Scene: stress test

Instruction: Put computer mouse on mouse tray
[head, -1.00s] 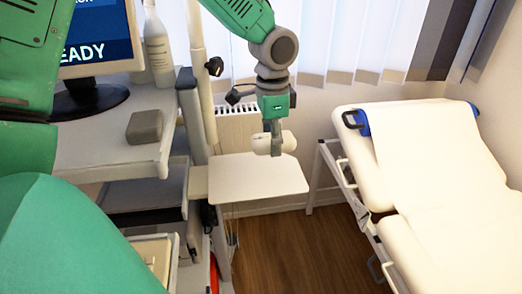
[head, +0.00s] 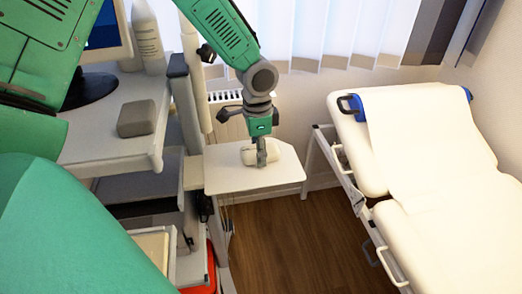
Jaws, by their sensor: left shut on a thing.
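The white computer mouse (head: 249,156) is in the head view, between the fingers of my left gripper (head: 261,161). My left gripper points down and is shut on the mouse; its fingers cover part of it. The mouse tray (head: 226,181) is the flat white plate just below. The mouse is over the rear part of the tray, very low; I cannot tell whether it touches the surface. My right gripper is not in view.
A grey block (head: 137,118) lies on the cart shelf to the left, near the monitor (head: 104,30). A cart post (head: 188,100) stands left of the tray. A white examination bed (head: 430,150) is at the right, with open wood floor (head: 290,240) between.

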